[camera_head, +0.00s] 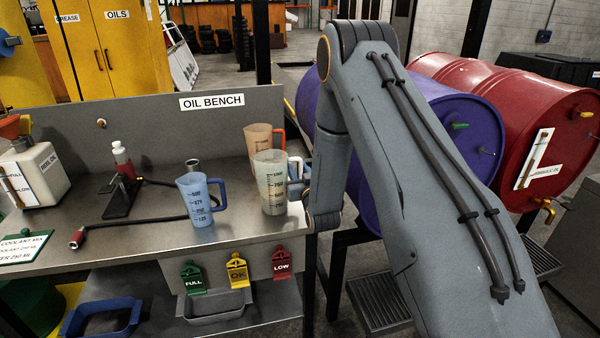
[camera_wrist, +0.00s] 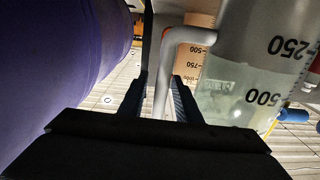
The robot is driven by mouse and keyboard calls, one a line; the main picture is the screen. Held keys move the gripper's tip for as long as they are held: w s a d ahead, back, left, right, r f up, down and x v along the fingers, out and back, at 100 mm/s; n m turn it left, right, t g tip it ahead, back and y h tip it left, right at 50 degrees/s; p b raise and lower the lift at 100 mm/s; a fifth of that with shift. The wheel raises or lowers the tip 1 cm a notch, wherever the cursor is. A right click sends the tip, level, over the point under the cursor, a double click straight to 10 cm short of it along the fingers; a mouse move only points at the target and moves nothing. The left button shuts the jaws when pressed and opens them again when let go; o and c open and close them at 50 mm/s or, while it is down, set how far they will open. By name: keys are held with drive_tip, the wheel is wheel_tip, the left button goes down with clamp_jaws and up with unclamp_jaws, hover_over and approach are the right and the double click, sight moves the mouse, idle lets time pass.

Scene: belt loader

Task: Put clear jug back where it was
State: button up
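The clear jug (camera_head: 270,182) stands upright near the right end of the oil bench, its pale handle facing right. In the wrist view the clear jug (camera_wrist: 258,75) fills the right side and shows a pale greenish liquid level. My gripper (camera_wrist: 160,88) has its two dark fingers on either side of the clear jug's handle (camera_wrist: 162,75). A gap shows between the left finger and the handle; the right finger is close to it. I cannot tell whether the jug's base touches the bench.
An orange jug (camera_head: 259,138) stands just behind the clear jug and a blue jug (camera_head: 198,200) to its left. Purple (camera_head: 440,130) and red (camera_head: 520,100) drums lie right of the bench (camera_head: 150,235). A pump with hose (camera_head: 122,180) and white container (camera_head: 38,172) stand further left.

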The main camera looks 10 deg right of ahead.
drive_tip(key=s+r+g+b, duration=0.1)
drive_tip(key=s+g, duration=0.7)
drive_tip(key=s, duration=1.2)
drive_tip(key=s+a+g+b, duration=0.1)
drive_tip(key=s+g, duration=0.8)
drive_tip(key=s, duration=1.1)
drive_tip(key=shift+s+a+r+b, duration=0.15)
drive_tip(key=shift+s+r+b, duration=0.2)
drive_tip(key=shift+s, duration=0.05)
